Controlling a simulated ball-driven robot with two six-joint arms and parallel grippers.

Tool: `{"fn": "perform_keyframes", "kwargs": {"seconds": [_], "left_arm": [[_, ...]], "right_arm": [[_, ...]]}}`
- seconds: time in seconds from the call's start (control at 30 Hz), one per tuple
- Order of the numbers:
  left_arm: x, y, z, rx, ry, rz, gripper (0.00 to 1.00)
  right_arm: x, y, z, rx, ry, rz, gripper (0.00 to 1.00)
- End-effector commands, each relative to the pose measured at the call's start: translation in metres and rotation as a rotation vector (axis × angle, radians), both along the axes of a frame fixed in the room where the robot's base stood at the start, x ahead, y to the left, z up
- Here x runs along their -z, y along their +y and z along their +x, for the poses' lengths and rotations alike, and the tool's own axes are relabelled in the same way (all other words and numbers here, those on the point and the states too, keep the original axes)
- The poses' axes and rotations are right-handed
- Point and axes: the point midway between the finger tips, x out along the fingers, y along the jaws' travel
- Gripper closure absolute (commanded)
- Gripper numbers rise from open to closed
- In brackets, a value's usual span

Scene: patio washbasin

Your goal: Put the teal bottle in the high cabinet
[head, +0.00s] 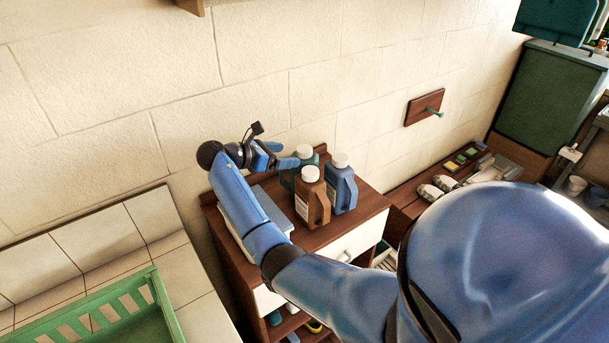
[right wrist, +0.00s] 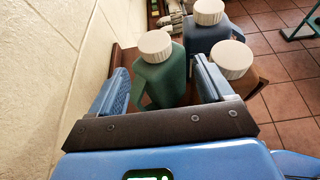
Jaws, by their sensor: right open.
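The teal bottle (head: 287,181) with a white cap stands upright on a small brown cabinet (head: 365,209), partly hidden behind a brown bottle. My right gripper (head: 284,155) reaches in from its left, open. In the right wrist view the teal bottle (right wrist: 161,80) stands between the two open fingers, with its handle toward the left finger; I cannot tell whether either finger touches it. My left gripper is out of view. A wooden edge (head: 192,5) shows on the wall at the top of the head view; I cannot tell whether it is the high cabinet.
A brown bottle (head: 312,201) and a blue bottle (head: 342,188) stand close beside the teal one. A pale flat object (head: 277,211) lies under my right forearm. A green crate (head: 158,294) sits at lower left, and a low bench (head: 402,199) with slippers (head: 446,183) at right.

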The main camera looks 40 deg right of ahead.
Motion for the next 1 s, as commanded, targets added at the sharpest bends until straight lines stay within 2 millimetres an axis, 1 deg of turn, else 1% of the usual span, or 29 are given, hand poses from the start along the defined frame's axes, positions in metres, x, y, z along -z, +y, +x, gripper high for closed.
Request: {"fn": "perform_keyframes", "kwargs": {"seconds": [0.17,0.37,0.53,0.67,0.87,0.9,1.0], "left_arm": [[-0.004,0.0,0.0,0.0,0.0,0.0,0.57],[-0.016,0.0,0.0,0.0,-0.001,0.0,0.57],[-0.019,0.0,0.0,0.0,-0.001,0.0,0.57],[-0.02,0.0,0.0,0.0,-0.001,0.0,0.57],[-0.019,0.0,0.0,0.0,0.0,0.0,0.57],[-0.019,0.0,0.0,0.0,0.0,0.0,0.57],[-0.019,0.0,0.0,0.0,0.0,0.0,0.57]], "right_arm": [[0.003,-0.01,-0.001,0.001,0.001,0.001,0.2],[0.003,-0.034,-0.004,0.002,0.002,0.0,0.2],[0.012,-0.051,-0.006,0.001,0.002,0.001,0.2],[0.015,-0.056,-0.006,0.0,0.001,0.001,0.2],[0.015,-0.056,-0.006,-0.001,0.0,0.001,0.2],[0.015,-0.056,-0.006,0.0,0.001,0.0,0.23],[0.015,-0.056,-0.006,0.0,0.001,0.0,0.38]]}}
